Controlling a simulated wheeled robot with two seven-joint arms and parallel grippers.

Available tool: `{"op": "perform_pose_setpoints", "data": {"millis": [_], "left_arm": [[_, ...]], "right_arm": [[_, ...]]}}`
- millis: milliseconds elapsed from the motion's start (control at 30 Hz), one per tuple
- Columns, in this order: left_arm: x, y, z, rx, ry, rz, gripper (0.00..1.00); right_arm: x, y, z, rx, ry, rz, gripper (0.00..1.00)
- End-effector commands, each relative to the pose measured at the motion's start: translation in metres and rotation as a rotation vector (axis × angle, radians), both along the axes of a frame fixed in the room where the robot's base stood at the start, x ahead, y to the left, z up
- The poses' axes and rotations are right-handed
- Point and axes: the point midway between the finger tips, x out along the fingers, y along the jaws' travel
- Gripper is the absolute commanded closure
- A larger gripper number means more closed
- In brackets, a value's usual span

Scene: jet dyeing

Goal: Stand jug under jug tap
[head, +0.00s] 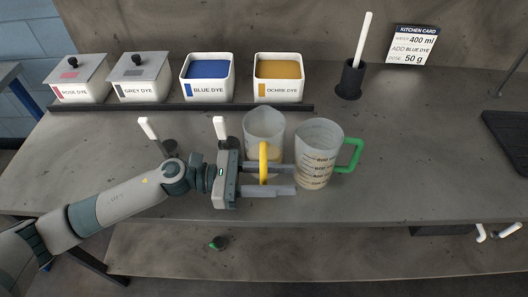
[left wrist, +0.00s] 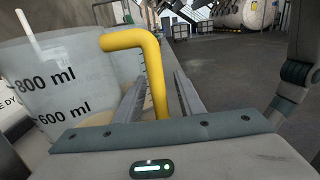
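A clear jug (head: 264,125) with a yellow handle (head: 263,158) stands on the bench. A second clear measuring jug (head: 317,160) with a green handle (head: 352,156) stands just right of it. My left gripper (head: 282,180) is open, low in front of the yellow-handled jug. In the left wrist view the yellow handle (left wrist: 155,75) stands between its two fingers, with gaps on both sides. The jug's wall (left wrist: 50,85) shows 800 ml and 600 ml marks. No tap is clearly identifiable; two white levers (head: 148,128) (head: 219,127) rise from dark bases. My right gripper is out of view.
Rose, grey, blue (head: 208,75) and ochre (head: 278,78) dye boxes line the back behind a dark rail. A white rod stands in a black holder (head: 350,80). A kitchen card (head: 413,45) stands at the back. A dark rack (head: 508,135) is at right. The bench's right middle is clear.

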Motion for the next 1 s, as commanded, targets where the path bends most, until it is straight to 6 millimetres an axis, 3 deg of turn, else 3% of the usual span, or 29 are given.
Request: {"op": "perform_pose_setpoints", "data": {"millis": [67, 233, 1000], "left_arm": [[0.0000, 0.0001, 0.0001, 0.000, 0.000, 0.000, 0.65], [0.0000, 0.0002, 0.0001, 0.000, 0.000, 0.000, 1.00], [0.0056, 0.0022, 0.0059, -0.001, -0.003, 0.001, 1.00]], "right_arm": [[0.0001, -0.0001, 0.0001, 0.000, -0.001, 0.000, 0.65], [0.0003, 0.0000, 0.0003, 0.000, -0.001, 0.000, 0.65], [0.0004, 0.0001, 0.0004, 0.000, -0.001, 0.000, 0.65]]}}
